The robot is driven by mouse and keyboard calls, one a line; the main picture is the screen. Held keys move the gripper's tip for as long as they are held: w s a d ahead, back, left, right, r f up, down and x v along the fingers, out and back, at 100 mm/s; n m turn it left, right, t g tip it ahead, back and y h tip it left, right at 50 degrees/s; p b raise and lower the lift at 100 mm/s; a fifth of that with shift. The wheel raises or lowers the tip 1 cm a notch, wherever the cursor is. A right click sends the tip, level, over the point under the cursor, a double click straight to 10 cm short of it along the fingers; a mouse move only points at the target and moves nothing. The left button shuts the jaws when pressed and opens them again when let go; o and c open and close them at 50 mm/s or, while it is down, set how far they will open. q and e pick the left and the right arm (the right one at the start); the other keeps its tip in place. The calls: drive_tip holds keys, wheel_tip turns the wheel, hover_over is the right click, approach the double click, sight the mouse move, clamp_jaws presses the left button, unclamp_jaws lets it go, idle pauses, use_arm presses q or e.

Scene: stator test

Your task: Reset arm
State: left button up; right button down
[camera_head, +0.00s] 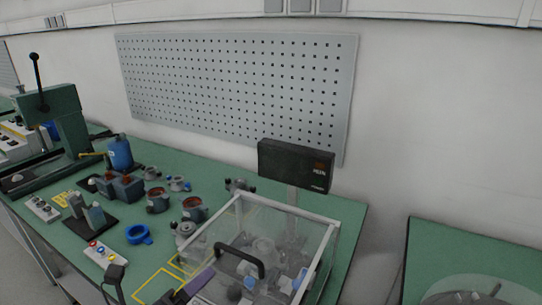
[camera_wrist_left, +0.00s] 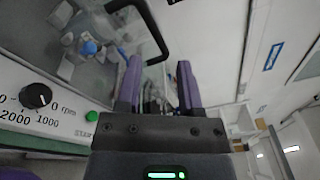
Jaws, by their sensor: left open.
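My left gripper (camera_head: 198,281) is at the bottom of the head view, partly cut off by the frame edge. One of its purple fingers shows beside the front of the clear test enclosure (camera_head: 290,211). In the left wrist view the gripper (camera_wrist_left: 158,80) has its two purple fingers apart, with nothing held between them. The black handle (camera_head: 240,259) of the enclosure lies close to the fingers; it also shows in the left wrist view (camera_wrist_left: 152,25). I cannot tell whether they touch. My right gripper is not in view.
A control panel (camera_wrist_left: 60,118) with a knob and green button is at the left wrist view's left. The green bench (camera_head: 215,160) holds several motor parts, a blue ring (camera_head: 139,234), a blue bottle (camera_head: 120,152) and a green press (camera_head: 62,125). A black display box (camera_head: 295,165) stands behind the enclosure.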

use_arm(q)
drive_tip(key=s+a+f+n+g+y, duration=0.2)
drive_tip(key=s+a+f+n+y, duration=0.15)
drive_tip(key=n+y, duration=0.6)
drive_tip(key=s+a+f+n+g+y, duration=0.2)
drive_tip(key=s+a+f+n+y, duration=0.15)
drive_tip(key=n, duration=1.05)
drive_tip(key=s+d+f+n+g+h, duration=0.2)
drive_tip(key=s+d+f+g, duration=0.15)
drive_tip(key=s, duration=0.25)
drive_tip(key=s+d+f+n+g+h, duration=0.2)
drive_tip(key=s+d+f+n+g, duration=0.15)
drive_tip(key=s+g, duration=0.2)
wheel_tip(320, 180, down, 17)
drive_tip(key=s+m, duration=0.1)
drive_tip(key=s, duration=0.2)
drive_tip(key=s+a+f+g, duration=0.2)
drive_tip(key=s+a+f, duration=0.1)
drive_tip(key=s+f, duration=0.8)
drive_tip(key=shift+s+f+m, duration=0.2)
drive_tip(key=shift+s+m, duration=0.1)
drive_tip(key=shift+s, duration=0.9)
